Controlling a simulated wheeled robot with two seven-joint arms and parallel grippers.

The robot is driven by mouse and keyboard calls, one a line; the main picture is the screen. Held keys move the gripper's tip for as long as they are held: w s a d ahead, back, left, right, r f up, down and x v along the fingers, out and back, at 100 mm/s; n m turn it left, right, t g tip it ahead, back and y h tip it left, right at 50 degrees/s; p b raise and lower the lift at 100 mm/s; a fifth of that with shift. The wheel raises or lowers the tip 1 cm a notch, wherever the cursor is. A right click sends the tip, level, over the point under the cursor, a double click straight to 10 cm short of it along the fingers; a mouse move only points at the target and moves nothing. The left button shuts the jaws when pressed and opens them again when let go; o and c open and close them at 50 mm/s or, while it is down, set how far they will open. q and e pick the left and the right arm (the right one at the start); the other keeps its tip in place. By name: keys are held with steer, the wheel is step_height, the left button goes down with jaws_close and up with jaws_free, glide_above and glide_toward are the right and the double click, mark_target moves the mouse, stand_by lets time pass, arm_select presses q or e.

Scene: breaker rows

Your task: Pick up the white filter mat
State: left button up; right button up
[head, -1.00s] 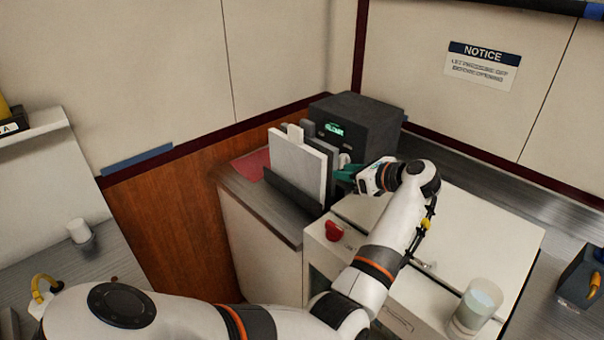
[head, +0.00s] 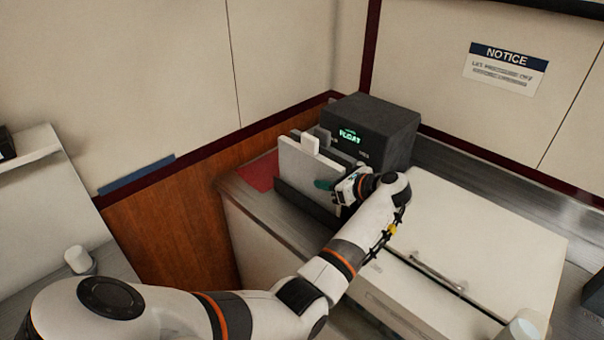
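A pale, flat panel that looks like the white filter mat (head: 302,172) stands upright at the front of a dark rack (head: 296,200) on the counter. My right gripper is out of view.
A dark box with a lit green display (head: 372,128) stands right behind the rack. A red mat (head: 259,172) lies to the left. A white cabinet top (head: 480,235) with a handle is at the right, with a cup (head: 523,330) at its front.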

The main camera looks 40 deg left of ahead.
arm_select(q)
steer(key=shift+d+r, duration=0.15)
steer(key=shift+d, duration=0.45)
steer(key=shift+d+r, duration=0.1)
steer(key=shift+d, duration=0.1)
steer(key=shift+c, duration=1.4)
steer(key=shift+a, duration=0.15)
jaws_close()
steer(key=shift+a, duration=0.1)
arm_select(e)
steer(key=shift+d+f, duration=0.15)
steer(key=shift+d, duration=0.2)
